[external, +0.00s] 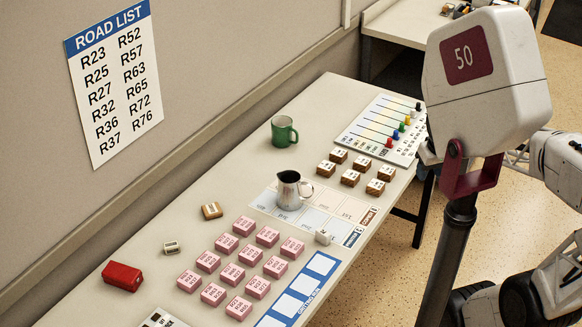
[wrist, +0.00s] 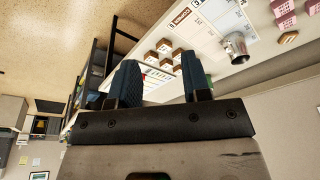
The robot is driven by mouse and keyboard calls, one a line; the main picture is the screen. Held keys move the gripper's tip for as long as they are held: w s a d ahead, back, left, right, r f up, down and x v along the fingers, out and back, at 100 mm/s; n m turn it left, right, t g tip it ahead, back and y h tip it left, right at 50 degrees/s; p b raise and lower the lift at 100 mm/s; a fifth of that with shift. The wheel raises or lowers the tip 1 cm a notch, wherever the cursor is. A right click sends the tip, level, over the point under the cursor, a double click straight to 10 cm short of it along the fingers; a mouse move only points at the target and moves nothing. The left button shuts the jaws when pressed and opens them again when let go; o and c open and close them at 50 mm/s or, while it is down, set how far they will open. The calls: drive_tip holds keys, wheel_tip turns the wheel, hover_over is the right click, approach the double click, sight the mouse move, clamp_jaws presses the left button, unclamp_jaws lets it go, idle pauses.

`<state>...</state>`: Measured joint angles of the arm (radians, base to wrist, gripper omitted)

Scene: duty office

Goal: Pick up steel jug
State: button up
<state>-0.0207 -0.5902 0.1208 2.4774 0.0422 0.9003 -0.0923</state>
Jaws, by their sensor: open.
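The steel jug (external: 289,191) stands upright on a pale mat (external: 259,202) marked with boxes, in the middle of the long table. It is a small shiny pitcher with a dark open top and a handle at its right. The wrist view shows the jug (wrist: 237,47) at the upper right, beyond my fingers and apart from them. My gripper (wrist: 159,84) is open, with two blue ribbed fingers spread and nothing visible between them.
A green mug (external: 284,131) stands behind the jug. Several brown blocks (external: 350,178) sit to its right and several pink blocks (external: 232,273) to its front left.

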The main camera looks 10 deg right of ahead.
drive_tip(key=w+a+f+n+y, duration=0.1)
drive_tip(key=w+a+f+n, duration=0.2)
drive_tip(key=w+a, duration=0.5)
drive_tip(key=n+y, duration=0.3)
drive_tip(key=n, duration=0.4)
hover_over(312, 187)
drive_tip(key=s+d, duration=0.1)
drive_tip(key=d, duration=0.1)
wheel_tip(312, 187, down, 16)
drive_tip(key=shift+s+f, duration=0.15)
drive_tip(key=shift+a+f, duration=0.1)
drive_tip(key=shift+x, duration=1.3)
drive_tip(key=shift+h, duration=0.3)
drive_tip(key=shift+x, duration=2.6)
drive_tip(key=shift+s, duration=0.1)
